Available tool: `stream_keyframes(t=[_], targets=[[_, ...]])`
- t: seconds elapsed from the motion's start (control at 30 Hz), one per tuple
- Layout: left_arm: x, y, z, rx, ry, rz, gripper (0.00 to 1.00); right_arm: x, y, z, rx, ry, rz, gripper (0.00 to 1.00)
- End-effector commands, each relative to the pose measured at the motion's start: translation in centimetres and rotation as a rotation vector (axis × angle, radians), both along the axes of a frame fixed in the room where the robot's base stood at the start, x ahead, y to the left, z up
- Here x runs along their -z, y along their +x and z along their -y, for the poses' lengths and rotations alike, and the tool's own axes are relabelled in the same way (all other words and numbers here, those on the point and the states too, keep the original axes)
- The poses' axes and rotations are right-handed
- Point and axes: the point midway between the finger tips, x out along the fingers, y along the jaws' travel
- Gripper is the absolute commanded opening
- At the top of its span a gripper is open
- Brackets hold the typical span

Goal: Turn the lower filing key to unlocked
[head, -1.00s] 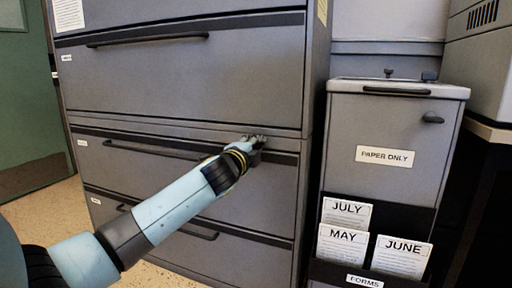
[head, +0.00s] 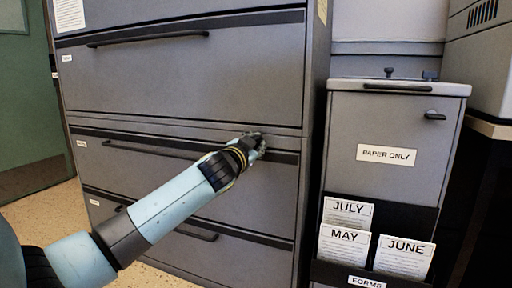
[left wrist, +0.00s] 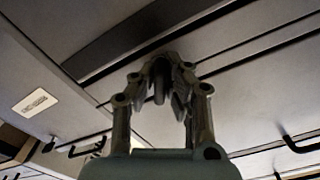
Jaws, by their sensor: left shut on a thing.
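The grey lower filing cabinet (head: 270,192) fills the middle of the head view. My left gripper (head: 257,141) is at the upper right of its top drawer front, on the dark strip. In the left wrist view the left gripper's fingers (left wrist: 161,72) are closed together against the cabinet face. They are shut on a small dark piece (left wrist: 158,88), which I take to be the lower filing key. The fingers hide most of it, and I cannot read its lock position. My right gripper is not in view.
A grey bin (head: 390,125) labelled "PAPER ONLY" stands right of the cabinet. A forms holder (head: 330,272) with JULY, MAY and JUNE cards is on its front. The cabinet's drawer handles (head: 150,150) stick out left of the gripper. Floor (head: 45,215) shows at left.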

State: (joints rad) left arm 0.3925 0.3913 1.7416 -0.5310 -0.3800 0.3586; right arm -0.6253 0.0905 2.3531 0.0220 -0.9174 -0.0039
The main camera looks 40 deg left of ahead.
Motion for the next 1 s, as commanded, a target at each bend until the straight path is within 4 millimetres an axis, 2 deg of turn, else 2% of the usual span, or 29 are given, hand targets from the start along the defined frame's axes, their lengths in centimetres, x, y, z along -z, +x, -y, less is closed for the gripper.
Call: stream_keyframes(t=[0.03,0.5,1.0], targets=[[0.4,-0.1,0.0,-0.001,-0.045,0.005,0.00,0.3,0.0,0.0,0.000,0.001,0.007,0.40],[0.5,-0.1,0.0,-0.002,-0.406,0.090,0.00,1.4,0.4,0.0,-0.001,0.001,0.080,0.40],[0.4,-0.1,0.0,-0.003,-0.540,0.122,0.00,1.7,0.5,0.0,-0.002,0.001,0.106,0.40]])
